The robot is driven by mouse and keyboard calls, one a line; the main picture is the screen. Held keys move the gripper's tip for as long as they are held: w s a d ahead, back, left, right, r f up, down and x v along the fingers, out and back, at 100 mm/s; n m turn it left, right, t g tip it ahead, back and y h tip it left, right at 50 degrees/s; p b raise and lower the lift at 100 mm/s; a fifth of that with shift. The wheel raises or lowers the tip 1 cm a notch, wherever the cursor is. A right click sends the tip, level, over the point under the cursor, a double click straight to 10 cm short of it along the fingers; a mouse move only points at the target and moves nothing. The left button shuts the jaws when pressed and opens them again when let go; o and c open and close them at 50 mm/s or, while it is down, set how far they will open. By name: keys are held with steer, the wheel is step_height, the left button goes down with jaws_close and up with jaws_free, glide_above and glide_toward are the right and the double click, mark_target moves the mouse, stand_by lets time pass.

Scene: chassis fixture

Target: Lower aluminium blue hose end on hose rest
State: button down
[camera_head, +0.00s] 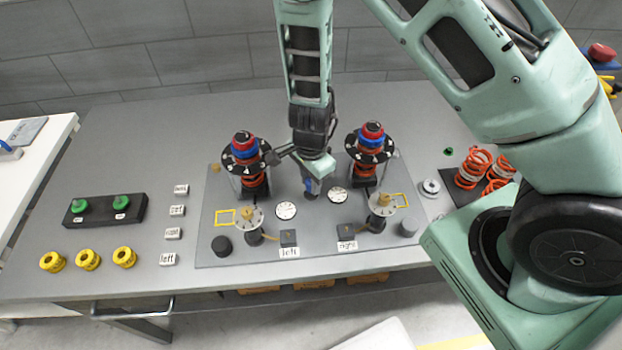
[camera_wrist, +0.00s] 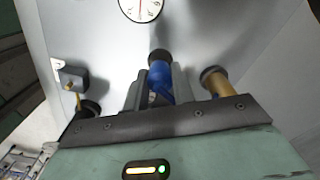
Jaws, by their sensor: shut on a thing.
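My gripper (camera_head: 316,180) is over the middle of the grey fixture plate (camera_head: 225,185), between the two spring-and-disc assemblies. In the wrist view its two grey fingers (camera_wrist: 160,90) are shut on the blue hose end (camera_wrist: 159,75), which has a dark round tip. The blue hose end also shows below the gripper in the head view (camera_head: 312,187). Whether it touches anything beneath is hard to tell. A brass-coloured cylinder with a dark end (camera_wrist: 216,82) is just right of the fingers in the wrist view. I cannot make out the hose rest for certain.
The left assembly (camera_head: 243,150) and right assembly (camera_head: 370,145) stand close on either side. White dials (camera_head: 286,210) (camera_head: 338,195) lie near the gripper. Small fittings (camera_head: 249,218) (camera_head: 382,205) stand in front. Orange springs (camera_head: 473,169) are at right; yellow rings (camera_head: 88,260) at left.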

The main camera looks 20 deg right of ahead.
steer(key=shift+f, duration=0.1)
steer(key=shift+f+b, duration=0.65)
steer(key=shift+f, duration=0.1)
steer(key=shift+p, duration=0.5)
stand_by(0.9)
steer(key=shift+f, duration=0.2)
stand_by(0.4)
steer(key=c, duration=1.1)
jaws_free()
steer(key=shift+r, duration=0.1)
step_height(320, 180, up, 7)
steer(key=p, duration=0.6)
steer(key=shift+p, duration=0.4)
